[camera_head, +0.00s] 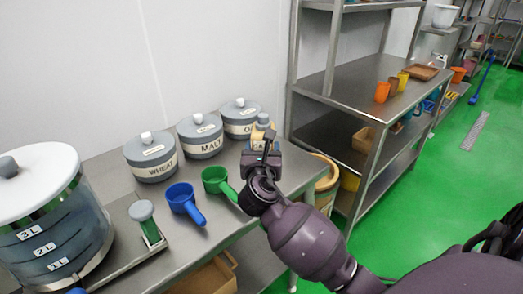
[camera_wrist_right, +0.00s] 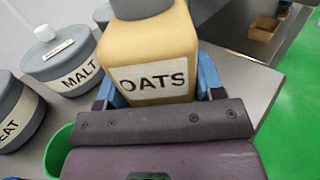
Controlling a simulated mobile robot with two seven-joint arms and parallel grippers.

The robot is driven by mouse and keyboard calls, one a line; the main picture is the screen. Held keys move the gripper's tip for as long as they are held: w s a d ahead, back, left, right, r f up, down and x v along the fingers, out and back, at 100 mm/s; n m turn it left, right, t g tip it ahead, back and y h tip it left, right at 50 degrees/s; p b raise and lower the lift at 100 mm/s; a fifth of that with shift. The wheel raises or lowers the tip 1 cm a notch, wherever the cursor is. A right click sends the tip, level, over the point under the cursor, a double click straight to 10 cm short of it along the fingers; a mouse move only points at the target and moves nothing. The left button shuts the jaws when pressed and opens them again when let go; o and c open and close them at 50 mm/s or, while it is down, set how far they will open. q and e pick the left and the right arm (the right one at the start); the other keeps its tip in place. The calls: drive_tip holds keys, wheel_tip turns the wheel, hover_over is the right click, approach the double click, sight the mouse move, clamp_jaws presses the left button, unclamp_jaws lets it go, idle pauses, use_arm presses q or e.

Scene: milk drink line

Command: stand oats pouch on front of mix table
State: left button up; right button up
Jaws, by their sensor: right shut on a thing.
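The oats pouch (camera_wrist_right: 150,52) is a tan container with a grey cap and an OATS label. It stands upright between the blue fingers of my right gripper (camera_wrist_right: 160,85) in the right wrist view. My right gripper is shut on it. In the head view the pouch (camera_head: 262,128) shows behind my right gripper (camera_head: 263,146), over the right end of the mix table (camera_head: 215,232). My right gripper hides its lower part, so I cannot tell whether its base touches the table. My left gripper is not in view.
Lidded canisters labelled WHEAT (camera_head: 151,157) and MALT (camera_head: 201,136), and a third (camera_head: 239,116), line the table's back. A blue scoop (camera_head: 184,200) and a green scoop (camera_head: 216,181) lie in front. A large clear tank (camera_head: 50,225) stands left. Metal shelving (camera_head: 350,85) is at right.

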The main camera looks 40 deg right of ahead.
drive_tip(key=shift+r, duration=0.1)
drive_tip(key=o, duration=1.3)
drive_tip(key=shift+s+a, duration=0.25)
drive_tip(key=shift+s, duration=0.05)
drive_tip(key=p+v, duration=0.1)
drive_tip(key=v, duration=0.9)
drive_tip(key=shift+w, duration=0.1)
drive_tip(key=shift+s+a+p, duration=0.3)
drive_tip(key=shift+s+a, duration=0.15)
drive_tip(key=shift+s, duration=0.1)
